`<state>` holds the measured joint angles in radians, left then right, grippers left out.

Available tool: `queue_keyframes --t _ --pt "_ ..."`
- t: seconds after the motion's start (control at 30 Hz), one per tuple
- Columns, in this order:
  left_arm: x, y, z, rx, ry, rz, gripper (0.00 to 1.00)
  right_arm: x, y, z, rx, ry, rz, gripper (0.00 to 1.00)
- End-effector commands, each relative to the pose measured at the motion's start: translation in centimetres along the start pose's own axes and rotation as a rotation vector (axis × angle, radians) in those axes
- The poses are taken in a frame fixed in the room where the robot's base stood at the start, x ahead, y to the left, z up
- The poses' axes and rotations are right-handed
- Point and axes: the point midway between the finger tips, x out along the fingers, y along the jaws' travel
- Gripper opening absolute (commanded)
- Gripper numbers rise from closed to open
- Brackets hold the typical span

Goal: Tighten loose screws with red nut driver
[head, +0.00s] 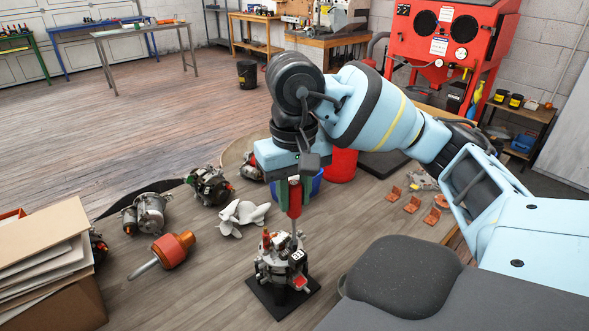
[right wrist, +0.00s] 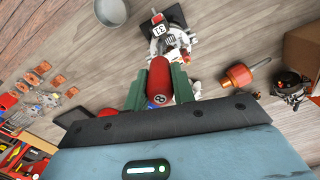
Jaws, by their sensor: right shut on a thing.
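My right gripper (head: 293,183) points down above the workbench and is shut on the red handle of the nut driver (head: 295,200). The driver stands near upright, with its metal shaft reaching down to the top of an alternator (head: 272,270). The alternator sits on a black square base (head: 262,297). In the right wrist view the red handle (right wrist: 159,82) lies between the green fingers (right wrist: 159,95), with the alternator (right wrist: 184,40) beyond it. The driver's tip and the screw heads are too small or hidden to make out. My left gripper is out of view.
A white fan (head: 241,217), an orange rotor (head: 174,250) and other alternators (head: 209,185) lie left of the base. A cardboard box (head: 65,300) stands at the near left. A red container (head: 341,166) and small orange parts (head: 411,205) are to the right. Bare bench surrounds the base.

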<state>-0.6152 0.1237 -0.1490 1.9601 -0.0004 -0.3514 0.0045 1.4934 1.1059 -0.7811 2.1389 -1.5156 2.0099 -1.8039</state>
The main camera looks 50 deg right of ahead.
Motion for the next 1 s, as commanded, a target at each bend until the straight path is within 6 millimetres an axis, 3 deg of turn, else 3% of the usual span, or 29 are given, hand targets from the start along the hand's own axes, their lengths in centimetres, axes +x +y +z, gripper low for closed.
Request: queue_keyframes --t 1.0 --pt "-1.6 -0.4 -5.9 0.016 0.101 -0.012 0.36 -0.4 -0.1 0.0 1.191 0.003 -0.004 0.03"
